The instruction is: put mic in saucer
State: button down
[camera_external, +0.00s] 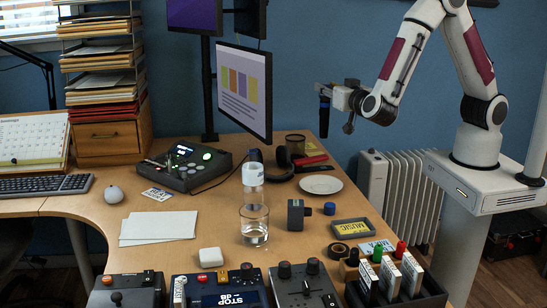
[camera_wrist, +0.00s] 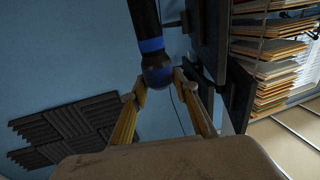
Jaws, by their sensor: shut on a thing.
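The mic (camera_external: 324,116) is dark with a blue band. It hangs roughly upright from my gripper (camera_external: 328,91), high above the desk in the external view. In the wrist view the mic (camera_wrist: 150,30) stands between the two yellowish fingers of my gripper (camera_wrist: 158,78), which is shut on it. The saucer (camera_external: 321,185) is a pale, round, empty plate on the desk near its back right edge. It lies below the mic, well apart from it. The saucer does not show in the wrist view.
Headphones (camera_external: 283,160), a dark cup (camera_external: 295,143) and a red item (camera_external: 312,161) lie behind or left of the saucer. A monitor (camera_external: 244,85) stands left of my gripper. A water bottle (camera_external: 253,185), a glass (camera_external: 254,225) and a blue cap (camera_external: 330,208) are nearer the front.

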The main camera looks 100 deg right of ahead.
send_over(326, 129)
notch_tip(326, 129, down, 8)
jog(key=shift+a+r, duration=0.1)
jog(key=shift+r, duration=0.1)
jog(key=shift+f, duration=0.1)
dwell(0.4)
jog(key=shift+f, duration=2.8)
jog(key=shift+f, duration=2.25)
jog(key=c, duration=1.6)
grip_release()
jog(key=shift+o, duration=0.2)
